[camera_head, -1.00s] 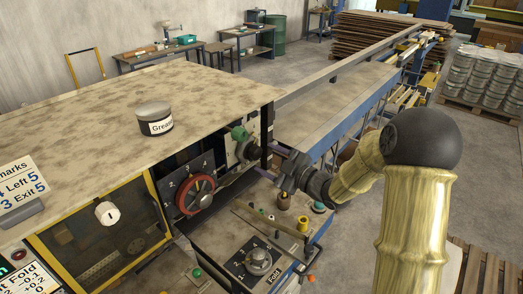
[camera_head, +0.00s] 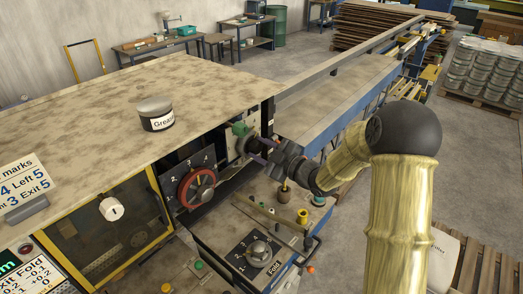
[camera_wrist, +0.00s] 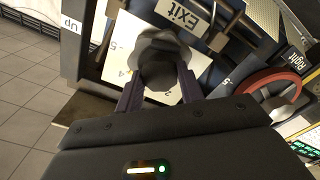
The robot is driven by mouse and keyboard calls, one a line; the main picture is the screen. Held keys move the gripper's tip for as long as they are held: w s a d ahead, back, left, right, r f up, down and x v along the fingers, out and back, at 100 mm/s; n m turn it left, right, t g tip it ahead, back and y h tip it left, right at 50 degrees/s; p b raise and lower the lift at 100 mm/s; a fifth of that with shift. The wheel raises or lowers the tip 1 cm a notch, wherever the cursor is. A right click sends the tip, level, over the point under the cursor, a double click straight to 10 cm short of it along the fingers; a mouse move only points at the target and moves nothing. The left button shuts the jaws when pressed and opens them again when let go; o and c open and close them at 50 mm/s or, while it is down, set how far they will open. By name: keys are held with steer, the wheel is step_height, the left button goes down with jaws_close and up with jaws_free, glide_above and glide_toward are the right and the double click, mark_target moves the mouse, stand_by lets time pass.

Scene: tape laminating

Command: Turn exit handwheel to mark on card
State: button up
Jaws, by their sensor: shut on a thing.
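The exit handwheel (camera_wrist: 165,50) is a dark lobed knob in front of a white numbered dial plate (camera_wrist: 122,45) under an EXIT label (camera_wrist: 180,16). My gripper (camera_wrist: 160,82) is shut on this handwheel, with one finger on each side of its hub. In the head view my gripper (camera_head: 271,151) meets the handwheel (camera_head: 251,146) at the machine's end face. The hand and wheel hide part of the dial, so I cannot tell which number the wheel is set to. The marks card (camera_head: 22,184) at the far left reads "Left 5" and "Exit 5".
A red-rimmed handwheel (camera_head: 196,188) is beside it; it shows in the wrist view (camera_wrist: 272,92) near a "Right" label. A grease tin (camera_head: 155,114) stands on the machine top.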

steer(key=shift+s+f+m, duration=0.1)
steer(key=shift+f+m, duration=0.15)
steer(key=shift+m, duration=0.15)
steer(key=shift+d+m+b, duration=0.1)
steer(key=shift+m+b, duration=0.35)
steer(key=shift+m, duration=0.45)
steer(key=m, duration=0.5)
steer(key=shift+f, duration=0.1)
steer(key=shift+m, duration=0.3)
steer(key=o, duration=1)
steer(key=shift+r, duration=0.2)
steer(key=b+v, duration=0.5)
steer(key=v, duration=1.2)
steer(key=shift+s+d, duration=0.15)
